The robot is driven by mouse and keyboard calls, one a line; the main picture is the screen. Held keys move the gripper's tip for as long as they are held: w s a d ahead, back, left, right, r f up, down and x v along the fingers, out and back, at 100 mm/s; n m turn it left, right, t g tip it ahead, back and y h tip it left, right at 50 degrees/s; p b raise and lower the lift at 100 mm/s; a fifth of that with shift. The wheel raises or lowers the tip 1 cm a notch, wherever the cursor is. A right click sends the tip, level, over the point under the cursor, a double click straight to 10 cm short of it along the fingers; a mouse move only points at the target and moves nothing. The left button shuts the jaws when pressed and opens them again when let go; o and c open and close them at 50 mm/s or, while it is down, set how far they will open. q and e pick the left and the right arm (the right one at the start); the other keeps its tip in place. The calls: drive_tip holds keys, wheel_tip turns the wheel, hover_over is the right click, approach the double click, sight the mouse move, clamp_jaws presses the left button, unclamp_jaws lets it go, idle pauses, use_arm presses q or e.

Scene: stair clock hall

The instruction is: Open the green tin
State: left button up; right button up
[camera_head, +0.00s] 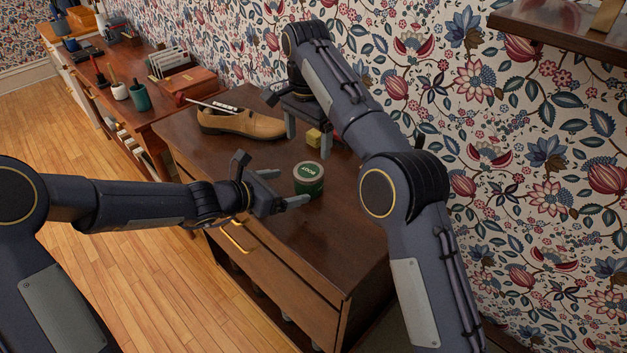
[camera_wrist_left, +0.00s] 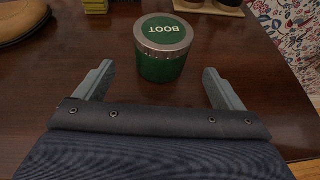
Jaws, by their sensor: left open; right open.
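The green tin (camera_head: 309,179) is a short round tin with a silver-edged lid marked "BOOT". It stands upright on the dark wooden cabinet top, lid on. My left gripper (camera_head: 283,188) is open and low over the cabinet, to the left of the tin in the head view. In the left wrist view the tin (camera_wrist_left: 163,47) stands just ahead, centred between the open fingers and not gripped. My right gripper (camera_head: 313,135) is open behind the tin, pointing down, with a small yellow block (camera_head: 314,137) between or just behind its fingers; I cannot tell which.
A tan shoe (camera_head: 241,123) with a brush-like item on it stands at the back left of the cabinet top (camera_head: 335,235). A desk (camera_head: 150,110) with cups and a letter rack lies beyond. The flowered wall is close behind; a shelf (camera_head: 560,30) juts out upper right.

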sight(307, 182)
use_arm(q)
drive_tip(key=x, duration=0.7)
drive_tip(key=shift+d, duration=0.15)
drive_tip(key=c, duration=1.8)
use_arm(e)
drive_tip(key=shift+c, duration=1.1)
use_arm(q)
clamp_jaws()
use_arm(e)
drive_tip(key=m, duration=0.3)
drive_tip(key=shift+d, duration=0.1)
drive_tip(key=m, duration=0.5)
drive_tip(key=shift+r+m, duration=0.1)
drive_tip(key=shift+m, duration=0.2)
drive_tip(key=shift+f, duration=3.95)
